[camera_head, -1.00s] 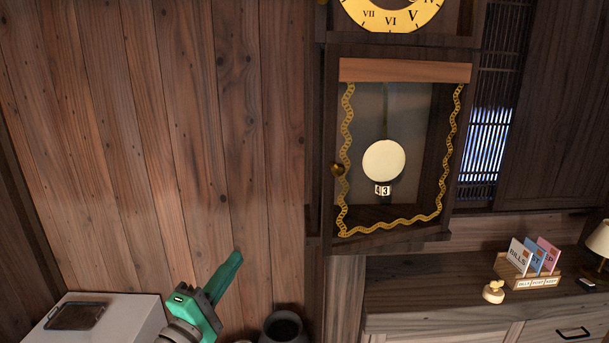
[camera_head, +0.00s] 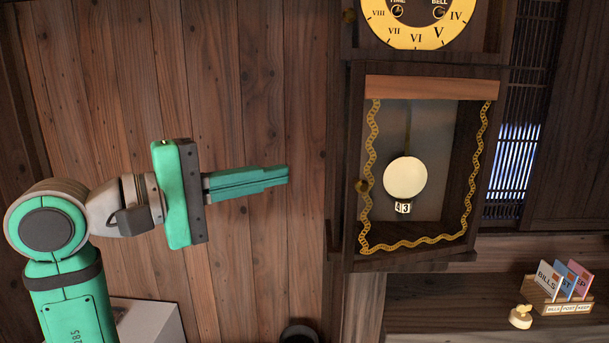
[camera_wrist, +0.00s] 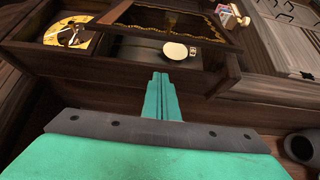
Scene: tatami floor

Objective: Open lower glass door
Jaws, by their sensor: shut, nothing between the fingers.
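The lower glass door (camera_head: 421,228) of the wall clock is a pane edged with a wavy gold chain pattern, with a small round brass knob (camera_head: 362,186) on its left side. Behind the glass hang a white pendulum disc (camera_head: 405,177) and a small number plate reading 43. My gripper (camera_head: 288,175) is shut and empty, pointing right, left of the clock and about level with the knob, apart from it. In the wrist view my gripper (camera_wrist: 161,76) points toward the clock case; the knob cannot be made out there.
The yellow clock dial (camera_head: 418,18) sits above the door. At lower right a shelf holds a letter holder (camera_head: 556,296) and a small cream object (camera_head: 521,317). A dark pot (camera_head: 300,333) stands at the bottom. Plank wall lies behind my arm.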

